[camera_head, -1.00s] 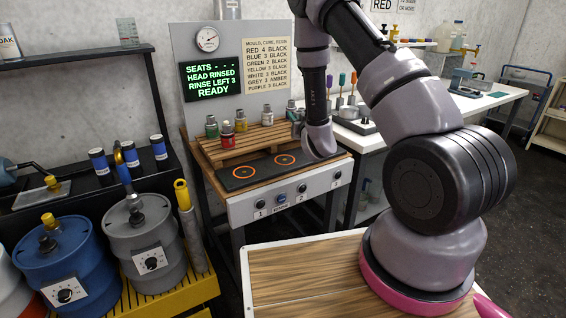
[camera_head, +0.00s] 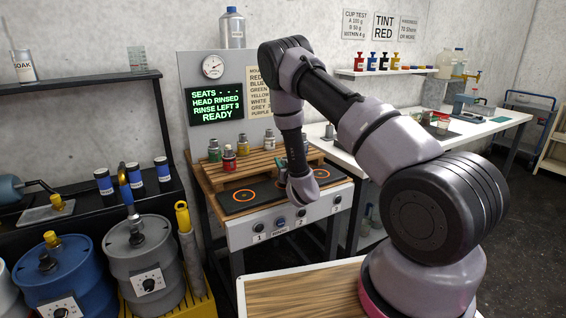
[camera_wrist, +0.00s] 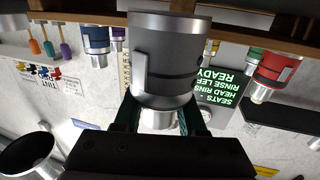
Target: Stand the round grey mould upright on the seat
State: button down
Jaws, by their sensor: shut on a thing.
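In the wrist view, which is upside down, my gripper (camera_wrist: 162,118) is shut on the round grey mould (camera_wrist: 170,58). The grip is at the mould's narrow silver end, and its wide end points to the top of that picture. In the head view my wrist (camera_head: 302,187) hangs in front of the bench, and the fingers and held mould are hidden or cannot be made out. The seats are on a dark plate on the bench. One orange-ringed seat (camera_head: 238,196) is bare at left; another (camera_head: 321,174) shows partly beside my wrist.
A wooden rack (camera_head: 200,168) behind the seats holds a green mould (camera_head: 214,150), a red mould (camera_head: 229,157) and others. The screen (camera_head: 216,104) reads READY, with dashes for the seats. Drums (camera_head: 143,260) stand at lower left.

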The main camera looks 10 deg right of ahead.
jog(key=shift+f, duration=0.5)
jog(key=shift+c, duration=2.4)
grip_release()
jog(key=shift+f, duration=0.15)
jog(key=shift+s, duration=0.1)
